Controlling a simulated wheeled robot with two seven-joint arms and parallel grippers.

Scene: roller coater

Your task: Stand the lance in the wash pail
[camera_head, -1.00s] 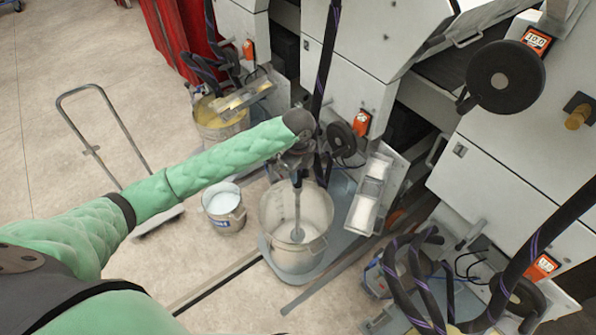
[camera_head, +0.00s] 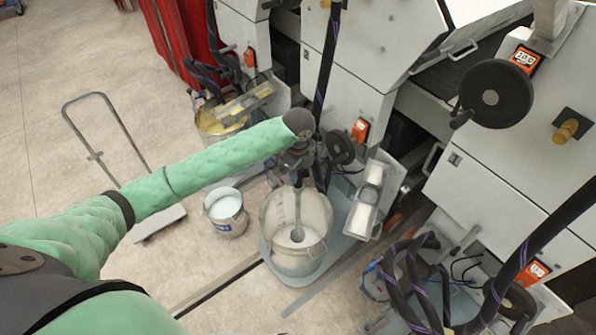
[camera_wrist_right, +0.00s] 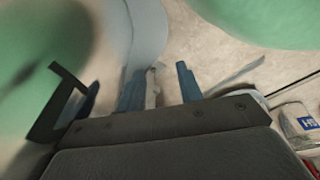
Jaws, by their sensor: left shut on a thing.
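My left gripper (camera_head: 298,171) is shut on the upper part of the lance (camera_head: 297,208). The lance hangs nearly upright, its round lower end showing inside the mouth of a large pale pail (camera_head: 295,259). I cannot tell whether it touches the pail's bottom. A smaller pail (camera_head: 228,227) with a blue label and whitish liquid stands just left of the large one. Which of the two is the wash pail is not clear from the pictures. In the right wrist view my right gripper (camera_wrist_right: 160,84) has its blue fingers apart with nothing seen held; the small pail (camera_wrist_right: 299,124) shows at right.
The large pail stands on a grey plate (camera_head: 325,262). Grey machines with hoses and trays line the right. A pail with yellow contents (camera_head: 213,127) stands farther back. A wheeled metal handle cart (camera_head: 158,222) stands at left, with open floor beyond.

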